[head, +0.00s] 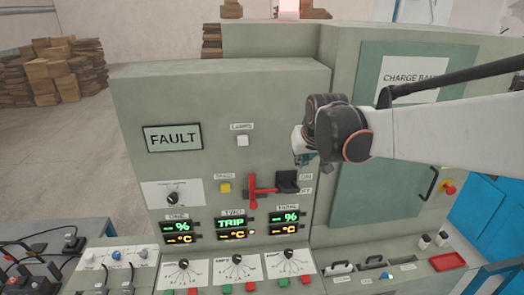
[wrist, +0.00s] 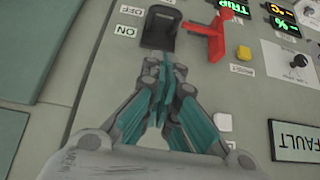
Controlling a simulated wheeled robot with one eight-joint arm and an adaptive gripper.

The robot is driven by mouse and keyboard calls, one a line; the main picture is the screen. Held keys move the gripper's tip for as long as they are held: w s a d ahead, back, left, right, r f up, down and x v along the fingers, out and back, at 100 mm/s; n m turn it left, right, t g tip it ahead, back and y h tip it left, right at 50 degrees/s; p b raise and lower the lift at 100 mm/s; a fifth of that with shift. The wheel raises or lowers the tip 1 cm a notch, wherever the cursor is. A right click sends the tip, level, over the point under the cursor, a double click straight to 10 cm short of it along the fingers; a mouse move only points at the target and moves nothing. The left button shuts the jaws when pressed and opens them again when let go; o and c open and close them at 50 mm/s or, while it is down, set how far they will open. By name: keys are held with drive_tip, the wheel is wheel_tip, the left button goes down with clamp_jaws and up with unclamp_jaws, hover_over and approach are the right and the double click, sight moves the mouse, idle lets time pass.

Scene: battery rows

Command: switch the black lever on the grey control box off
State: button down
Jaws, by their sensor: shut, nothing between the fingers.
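The grey control box (head: 130,115) stands upright and carries a FAULT sign on its front. The black lever (head: 287,180) is on its lower right part, beside ON and OFF labels; the wrist view shows it upside down (wrist: 160,28), with OFF above ON. I cannot tell for certain which way the lever is set. My gripper (head: 305,158) is in front of the panel, just above the lever in the head view. Its fingers (wrist: 162,62) are shut and empty, with the tips close to the lever's ON-side end. Whether they touch it is unclear.
A red handle (head: 262,190) sits directly left of the black lever, with a yellow button (head: 225,187) farther left. A white button (head: 242,141) under the LAMPS label is above. Displays (head: 231,223), one reading TRIP, and several knobs lie below.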

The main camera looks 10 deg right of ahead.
drive_tip(key=shift+w+r, duration=0.1)
drive_tip(key=shift+w, duration=0.05)
hover_over(292, 190)
drive_tip(key=f, duration=0.5)
drive_tip(key=w+f, duration=0.1)
drive_tip(key=f, duration=0.2)
drive_tip(key=shift+f, duration=0.1)
drive_tip(key=shift+s+f, duration=0.2)
drive_tip(key=shift+f, duration=1)
drive_tip(key=shift+s+f, duration=0.2)
drive_tip(key=shift+f, duration=0.6)
drive_tip(key=shift+f, duration=0.1)
